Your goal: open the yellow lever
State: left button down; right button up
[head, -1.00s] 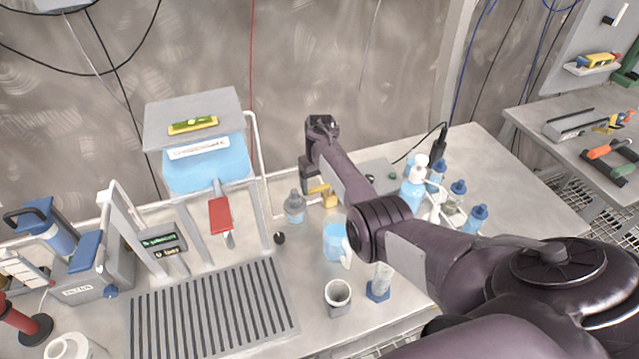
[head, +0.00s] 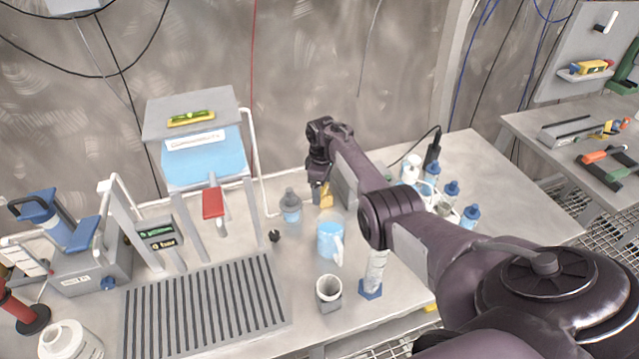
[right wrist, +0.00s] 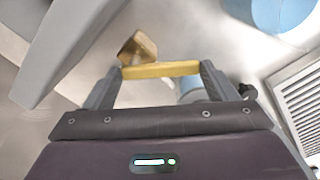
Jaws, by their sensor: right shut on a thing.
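The yellow lever (head: 326,197) shows in the head view as a small yellow piece by the back of the bench, right of a small grey-capped bottle. In the right wrist view the yellow lever (right wrist: 160,70) is a short bar lying across between my two fingertips, with a brassy block (right wrist: 138,47) at its left end. My right gripper (head: 321,186) is shut on the lever, one finger at each end of the bar. My forearm and wrist hide part of the grey box beside it. My left gripper is not in view.
A blue-filled jug (head: 330,240) and a grey cup (head: 328,291) stand in front of the lever. The small bottle (head: 290,207) stands close left. Several blue-capped bottles (head: 451,192) stand right of my arm.

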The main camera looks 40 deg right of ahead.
jog(key=shift+s+d+n, duration=0.25)
jog(key=shift+n, duration=0.75)
jog(key=shift+s+d+n, duration=0.2)
jog(key=shift+d+n, duration=0.05)
jog(key=shift+n, duration=0.95)
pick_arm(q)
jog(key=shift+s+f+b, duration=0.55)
pick_arm(e)
jog(key=shift+s+d+n, duration=0.1)
jog(key=shift+d+n, duration=0.05)
jog(key=shift+n, duration=0.6)
jog(key=shift+s+d+n, duration=0.1)
jog(key=shift+d+n, duration=0.05)
jog(key=shift+n, duration=0.6)
jog(key=o, duration=1.1)
jog(key=shift+d, duration=0.1)
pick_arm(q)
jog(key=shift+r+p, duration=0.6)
pick_arm(e)
notch_tip(320, 180, up, 8)
jog(key=shift+f, duration=0.15)
